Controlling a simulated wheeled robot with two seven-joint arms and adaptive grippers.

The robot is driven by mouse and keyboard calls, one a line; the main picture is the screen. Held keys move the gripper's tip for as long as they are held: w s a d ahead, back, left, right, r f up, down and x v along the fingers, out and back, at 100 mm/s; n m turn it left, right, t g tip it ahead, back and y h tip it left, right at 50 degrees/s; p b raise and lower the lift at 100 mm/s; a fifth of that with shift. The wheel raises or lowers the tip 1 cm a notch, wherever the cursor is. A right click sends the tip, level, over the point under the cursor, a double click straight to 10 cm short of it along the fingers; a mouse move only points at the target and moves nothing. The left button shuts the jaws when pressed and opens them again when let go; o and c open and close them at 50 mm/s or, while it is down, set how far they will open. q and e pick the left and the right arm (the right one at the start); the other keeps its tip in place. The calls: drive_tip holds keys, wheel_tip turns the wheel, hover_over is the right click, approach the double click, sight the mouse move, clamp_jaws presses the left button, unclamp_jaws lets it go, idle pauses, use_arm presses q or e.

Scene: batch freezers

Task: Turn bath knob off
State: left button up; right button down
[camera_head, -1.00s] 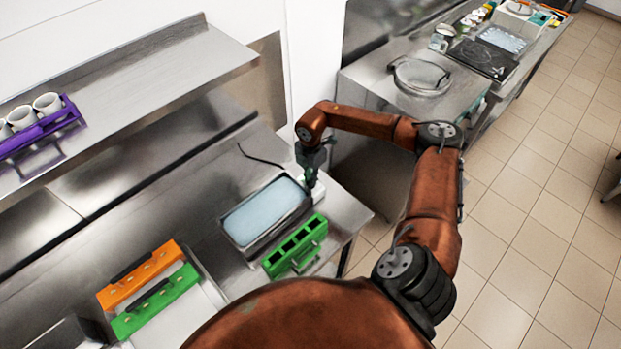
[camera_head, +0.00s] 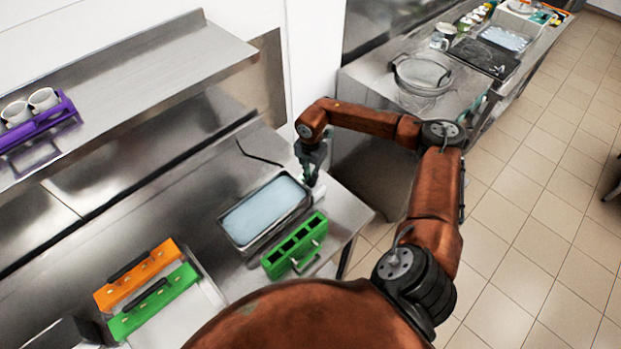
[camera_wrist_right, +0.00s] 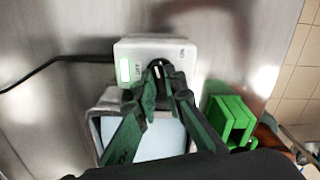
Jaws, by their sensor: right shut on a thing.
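The bath (camera_head: 222,229) is a metal tub of pale blue liquid on the steel counter. Its white control box (camera_wrist_right: 128,48) shows in the right wrist view, at the tub's far end, with ON and OFF marks and a green light. The dark knob (camera_wrist_right: 158,66) with a white mark sits on this box, partly covered by my fingers. My right gripper (camera_wrist_right: 161,84) is shut on the knob; in the head view the gripper (camera_head: 312,172) is at the bath's upper right corner. The knob's exact setting is hard to read. My left gripper is not in view.
A green rack (camera_head: 295,245) stands close beside the bath. Orange (camera_head: 138,275) and green (camera_head: 155,302) holders lie at lower left. A black cord (camera_head: 258,155) runs behind the bath. A purple rack (camera_head: 40,125) with white cups is on the shelf above.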

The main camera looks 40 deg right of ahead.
drive_tip(key=n+b, duration=0.1)
drive_tip(key=n, duration=0.2)
drive_tip(key=shift+f+n+b, duration=0.1)
drive_tip(key=shift+n+b, duration=0.25)
drive_tip(key=shift+n, duration=0.05)
drive_tip(key=n+b, duration=0.1)
drive_tip(key=n, duration=0.2)
drive_tip(key=n+b, duration=0.2)
drive_tip(key=n, duration=0.2)
drive_tip(key=shift+n+b, duration=0.6)
drive_tip(key=shift+n, duration=1.2)
drive_tip(key=c, duration=2)
unclamp_jaws()
